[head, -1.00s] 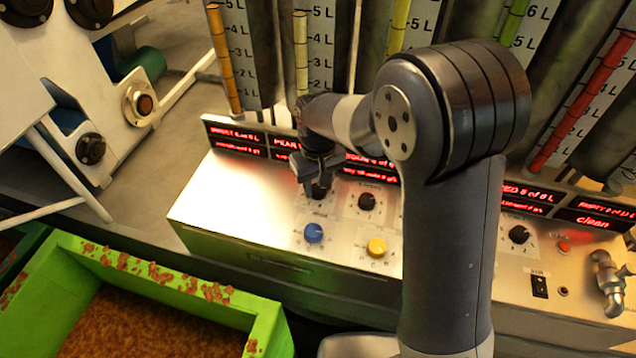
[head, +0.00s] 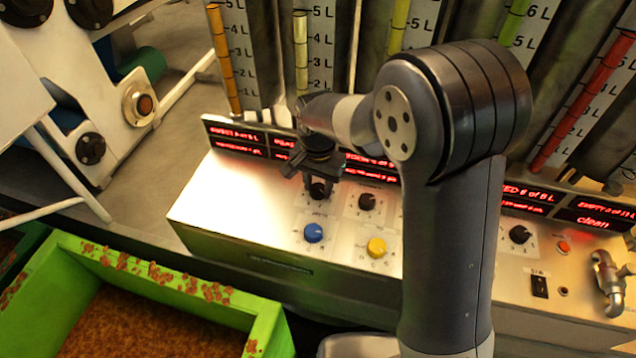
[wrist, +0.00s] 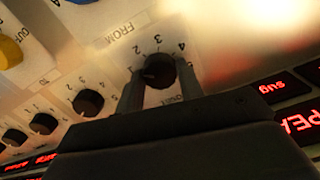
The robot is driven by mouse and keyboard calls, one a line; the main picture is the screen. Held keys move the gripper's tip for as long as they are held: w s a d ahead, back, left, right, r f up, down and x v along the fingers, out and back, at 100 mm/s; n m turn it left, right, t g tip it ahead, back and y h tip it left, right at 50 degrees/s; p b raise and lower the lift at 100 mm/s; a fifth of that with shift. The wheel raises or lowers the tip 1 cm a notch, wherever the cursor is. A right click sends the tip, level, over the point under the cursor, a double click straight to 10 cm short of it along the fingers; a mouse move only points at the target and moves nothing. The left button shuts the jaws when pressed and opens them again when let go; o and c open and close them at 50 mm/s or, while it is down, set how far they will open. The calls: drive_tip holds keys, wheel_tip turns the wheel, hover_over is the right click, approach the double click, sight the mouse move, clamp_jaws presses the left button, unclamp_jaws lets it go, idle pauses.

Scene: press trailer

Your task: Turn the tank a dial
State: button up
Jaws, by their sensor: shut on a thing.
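My gripper (head: 318,186) is at the control panel (head: 235,200), pointing down, with its fingers on a black dial (head: 319,191) above a blue knob (head: 313,232). In the wrist view my gripper (wrist: 158,84) has one finger on each side of this black dial (wrist: 155,72) and is shut on it. The gripper body hides part of the dial's scale. I cannot read a tank name at this dial.
A yellow knob (head: 376,247) and another black dial (head: 367,202) are close on the right. Red displays (head: 240,138) and gauge tubes (head: 301,55) stand behind the panel. A green bin (head: 265,325) is at the front left. A metal tap (head: 607,285) is at the far right.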

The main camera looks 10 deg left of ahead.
sight(318, 188)
drive_tip(key=m, duration=0.6)
drive_tip(key=shift+m, duration=0.3)
idle(0.5)
drive_tip(key=o, duration=1)
wheel_tip(318, 188, up, 11)
drive_tip(key=shift+f, duration=0.15)
